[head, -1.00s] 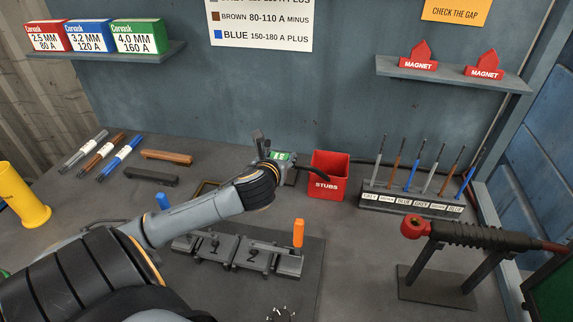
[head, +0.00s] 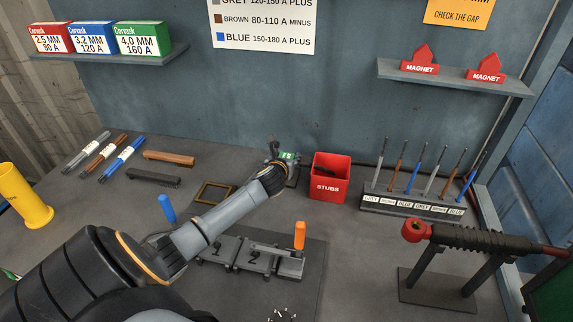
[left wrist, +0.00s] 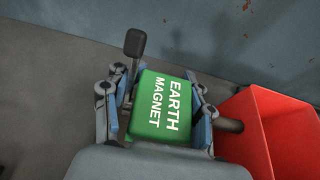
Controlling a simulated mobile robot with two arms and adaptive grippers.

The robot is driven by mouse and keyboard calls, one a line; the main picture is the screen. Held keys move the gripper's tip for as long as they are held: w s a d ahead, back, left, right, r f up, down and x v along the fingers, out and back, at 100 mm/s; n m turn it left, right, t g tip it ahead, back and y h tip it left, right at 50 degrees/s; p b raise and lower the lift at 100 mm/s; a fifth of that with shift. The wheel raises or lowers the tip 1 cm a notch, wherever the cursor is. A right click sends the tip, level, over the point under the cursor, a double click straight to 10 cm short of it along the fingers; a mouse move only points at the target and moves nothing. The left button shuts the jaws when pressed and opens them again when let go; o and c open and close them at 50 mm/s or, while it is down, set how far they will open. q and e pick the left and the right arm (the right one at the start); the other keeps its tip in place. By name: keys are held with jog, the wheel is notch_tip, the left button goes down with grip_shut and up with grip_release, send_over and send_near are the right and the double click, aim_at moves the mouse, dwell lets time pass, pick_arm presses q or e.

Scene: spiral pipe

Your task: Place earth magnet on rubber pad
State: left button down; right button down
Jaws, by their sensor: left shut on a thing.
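The green earth magnet (head: 287,155), lettered EARTH MAGNET in the left wrist view (left wrist: 165,105), is between the fingers of my left gripper (head: 283,162), which is shut on it. The gripper holds it at the back of the bench, just left of the red STUBS bin. A black knob (left wrist: 135,43) stands up beside the magnet in the wrist view. A small dark square with a tan border (head: 204,201) lies left of my forearm; I cannot tell for sure whether it is the rubber pad. My right gripper is not clearly in view.
The red STUBS bin (head: 330,178) stands close on the gripper's right. An electrode rack (head: 412,205) is farther right. A brush (head: 153,177) lies on the left.

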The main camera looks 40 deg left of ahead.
pick_arm(q)
jog(key=shift+f, duration=1.3)
jog(key=shift+f, duration=0.1)
jog(key=shift+c, duration=2.4)
grip_release()
jog(key=shift+f, duration=0.15)
jog(key=v, duration=1.2)
jog(key=shift+r, duration=0.2)
